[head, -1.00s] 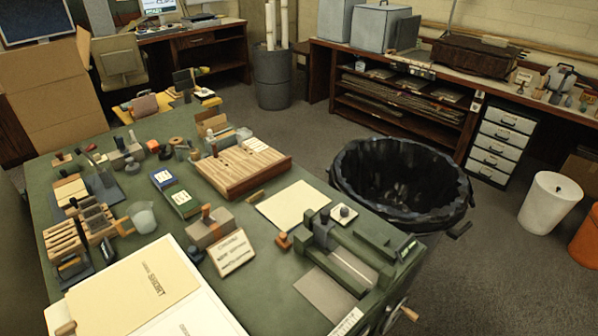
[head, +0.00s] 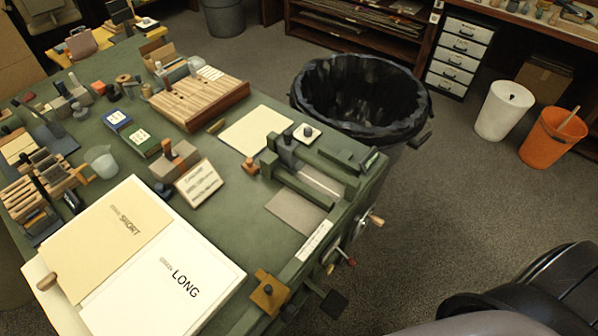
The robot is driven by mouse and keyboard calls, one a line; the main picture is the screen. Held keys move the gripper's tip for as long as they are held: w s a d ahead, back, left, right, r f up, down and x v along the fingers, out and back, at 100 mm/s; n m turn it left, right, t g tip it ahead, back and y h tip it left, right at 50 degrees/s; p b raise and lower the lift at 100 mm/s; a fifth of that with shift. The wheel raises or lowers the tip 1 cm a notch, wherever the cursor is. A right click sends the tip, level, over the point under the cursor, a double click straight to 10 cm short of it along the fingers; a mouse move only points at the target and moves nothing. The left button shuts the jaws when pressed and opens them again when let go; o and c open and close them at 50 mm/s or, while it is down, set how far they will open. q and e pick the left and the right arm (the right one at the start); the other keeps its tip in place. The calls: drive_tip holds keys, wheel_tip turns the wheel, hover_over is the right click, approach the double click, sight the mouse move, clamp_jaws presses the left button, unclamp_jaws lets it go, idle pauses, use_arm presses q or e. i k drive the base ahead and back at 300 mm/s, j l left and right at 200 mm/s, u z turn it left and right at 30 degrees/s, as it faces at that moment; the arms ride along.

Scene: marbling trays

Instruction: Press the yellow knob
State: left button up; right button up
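I cannot single out a clearly yellow knob. A yellow-ochre plate with a dark round knob (head: 268,290) sits at the near edge of the green table (head: 225,163). A tan handle knob (head: 376,220) sticks out from the table's right side, with a small red-tipped lever (head: 350,262) below it. A small orange-brown knob (head: 250,166) stands beside the green press-like device (head: 310,180). Neither of my grippers is in view, and nothing is seen touching these knobs.
Large cards marked SHORT and LONG (head: 185,285) cover the near left of the table. A slatted wooden board (head: 200,100) lies farther back. A black-lined bin (head: 360,95) stands close behind the table. Open carpet lies to the right, before white and orange bins (head: 550,140).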

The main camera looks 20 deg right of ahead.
sight(328, 268)
drive_tip(key=k+l+z, duration=0.1)
drive_tip(key=k+z, duration=0.15)
drive_tip(key=k, duration=0.2)
drive_tip(key=k+l+z, duration=0.25)
drive_tip(key=k, duration=0.2)
